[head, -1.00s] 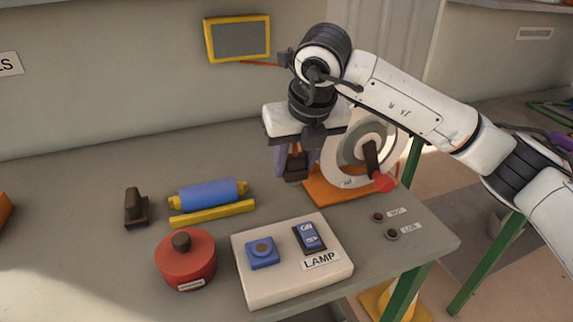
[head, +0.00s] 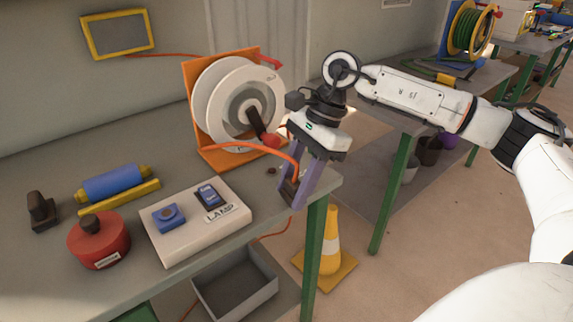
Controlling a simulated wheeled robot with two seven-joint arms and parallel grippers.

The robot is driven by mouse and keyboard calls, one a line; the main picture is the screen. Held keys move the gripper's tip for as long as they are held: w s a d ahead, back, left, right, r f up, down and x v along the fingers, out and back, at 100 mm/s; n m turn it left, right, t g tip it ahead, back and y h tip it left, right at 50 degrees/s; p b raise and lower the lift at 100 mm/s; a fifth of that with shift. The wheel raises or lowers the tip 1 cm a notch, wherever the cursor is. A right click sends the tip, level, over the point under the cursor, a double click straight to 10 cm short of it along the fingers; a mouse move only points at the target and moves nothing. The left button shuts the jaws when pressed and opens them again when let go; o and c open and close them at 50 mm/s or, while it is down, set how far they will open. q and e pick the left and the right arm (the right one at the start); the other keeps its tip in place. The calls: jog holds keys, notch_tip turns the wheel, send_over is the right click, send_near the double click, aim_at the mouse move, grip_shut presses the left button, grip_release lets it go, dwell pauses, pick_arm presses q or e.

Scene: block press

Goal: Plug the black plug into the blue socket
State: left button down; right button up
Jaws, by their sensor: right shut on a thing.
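The black plug (head: 290,189) is between the fingers of my right gripper (head: 294,194), mostly hidden by them. The gripper is shut on it, by the right edge of the table. An orange cable (head: 255,148) runs from the cable reel (head: 233,112) to the gripper. The blue socket (head: 168,217) sits on the left part of a pale box (head: 184,241) labelled LAMP. The gripper is to the right of this box, apart from it. A dark blue switch (head: 208,196) is on the same box. My left gripper is not in view.
A red round pot (head: 99,247), a blue roller (head: 113,184), a yellow bar (head: 118,197) and a brown stamp (head: 41,212) stand left of the box. The reel's orange stand is behind. A grey bin (head: 236,285) and a yellow cone (head: 330,240) are below the table edge.

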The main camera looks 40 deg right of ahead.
jog(key=s+a+f+n+g+h, duration=0.2)
jog(key=s+a+n, duration=0.6)
jog(key=n, duration=1.1)
jog(key=a+g+h, duration=0.2)
jog(key=g, duration=0.1)
jog(key=shift+s+a+h, duration=0.15)
jog(key=shift+a+h, duration=0.05)
jog(key=shift+h, duration=0.1)
jog(key=shift+f, duration=0.1)
